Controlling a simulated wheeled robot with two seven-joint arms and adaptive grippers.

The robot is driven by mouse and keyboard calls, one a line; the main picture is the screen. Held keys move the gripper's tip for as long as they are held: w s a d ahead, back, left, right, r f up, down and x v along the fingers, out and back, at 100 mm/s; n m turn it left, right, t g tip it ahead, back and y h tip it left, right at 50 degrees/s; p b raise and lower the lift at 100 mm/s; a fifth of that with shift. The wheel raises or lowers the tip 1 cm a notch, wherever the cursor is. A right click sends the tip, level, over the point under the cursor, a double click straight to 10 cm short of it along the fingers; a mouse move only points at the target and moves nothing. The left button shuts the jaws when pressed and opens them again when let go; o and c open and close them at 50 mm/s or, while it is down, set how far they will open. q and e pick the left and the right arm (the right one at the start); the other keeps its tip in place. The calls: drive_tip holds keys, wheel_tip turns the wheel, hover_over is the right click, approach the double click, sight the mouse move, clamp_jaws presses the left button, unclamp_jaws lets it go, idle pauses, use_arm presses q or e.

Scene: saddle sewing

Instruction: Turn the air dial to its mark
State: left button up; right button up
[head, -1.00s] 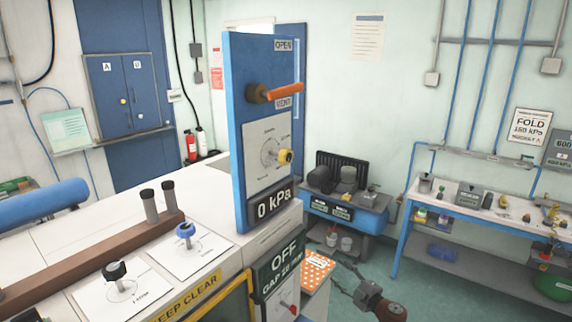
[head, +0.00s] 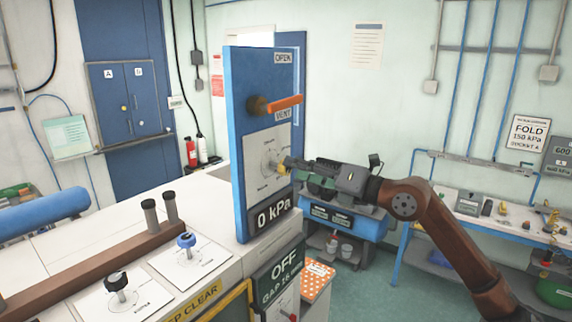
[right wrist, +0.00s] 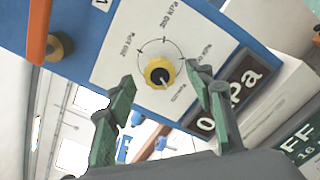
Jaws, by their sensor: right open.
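The air dial is a yellow knob with a black centre on a white marked plate; it shows in the right wrist view (right wrist: 160,71). The plate (right wrist: 118,52) carries a ring of kPa marks, and the dial sits inside that ring. In the head view the plate (head: 262,150) is on the blue panel (head: 238,110), with the dial partly hidden by my gripper. My right gripper (head: 288,164) is at the dial from the right. In the right wrist view its green fingers (right wrist: 160,80) are open, one on each side of the dial. The display (head: 273,212) reads 0 kPa. My left gripper is out of view.
An orange lever (head: 285,103) points to VENT above the dial. A black knob (head: 116,282) and a blue knob (head: 186,241) stand on the white bench top. A grey-black OFF box (head: 282,267) is below the display.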

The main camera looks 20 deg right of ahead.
sight(279, 166)
drive_tip(key=shift+p+x, duration=0.45)
drive_tip(key=shift+x, duration=1.85)
drive_tip(key=shift+c, duration=0.2)
drive_tip(key=c, duration=1.2)
